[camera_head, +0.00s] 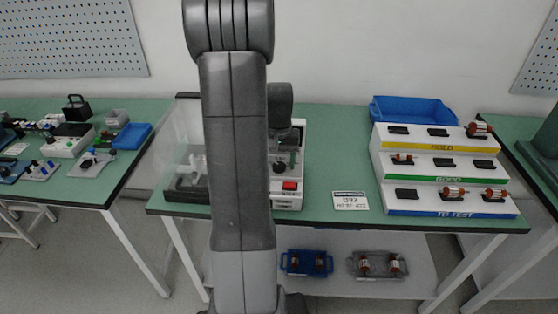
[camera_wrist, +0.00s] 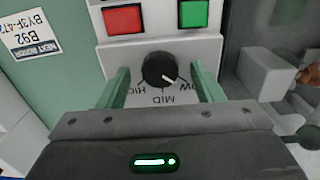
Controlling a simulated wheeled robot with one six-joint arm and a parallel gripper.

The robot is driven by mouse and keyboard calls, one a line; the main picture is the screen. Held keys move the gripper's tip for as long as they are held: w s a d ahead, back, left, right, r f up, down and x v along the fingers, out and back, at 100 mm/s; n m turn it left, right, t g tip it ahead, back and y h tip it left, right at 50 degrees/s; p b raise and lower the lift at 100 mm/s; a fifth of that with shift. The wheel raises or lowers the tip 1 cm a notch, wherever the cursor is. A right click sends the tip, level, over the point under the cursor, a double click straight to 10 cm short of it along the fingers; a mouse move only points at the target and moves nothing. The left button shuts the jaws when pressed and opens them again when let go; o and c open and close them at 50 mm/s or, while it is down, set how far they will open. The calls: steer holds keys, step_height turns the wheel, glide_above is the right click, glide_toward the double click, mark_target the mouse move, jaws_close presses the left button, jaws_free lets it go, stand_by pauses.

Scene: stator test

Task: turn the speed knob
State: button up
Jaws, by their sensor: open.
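The speed knob (camera_wrist: 160,69) is a round black dial with a white pointer line on a pale panel. The labels LOW, MID and HIGH run around it, upside down in the wrist view. Its pointer is turned toward the LOW side, between LOW and MID. My gripper (camera_wrist: 164,82) is open, with one green finger on each side of the knob. I cannot tell whether the fingers touch it. In the head view the knob's white control box (camera_head: 287,202) stands on the green table, partly hidden behind my arm.
A red button (camera_wrist: 123,19) and a green button (camera_wrist: 194,13) sit beyond the knob. A grey fixture (camera_wrist: 265,72) is close at the right.

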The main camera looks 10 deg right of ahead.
steer(key=c, duration=1)
steer(key=shift+o, duration=0.2)
steer(key=shift+m, duration=0.4)
steer(key=m, duration=0.3)
steer(key=shift+m, duration=0.4)
steer(key=m, duration=0.5)
steer(key=shift+w+b, duration=0.1)
steer(key=shift+b, duration=0.25)
steer(key=o, duration=1)
steer(key=shift+c, duration=0.2)
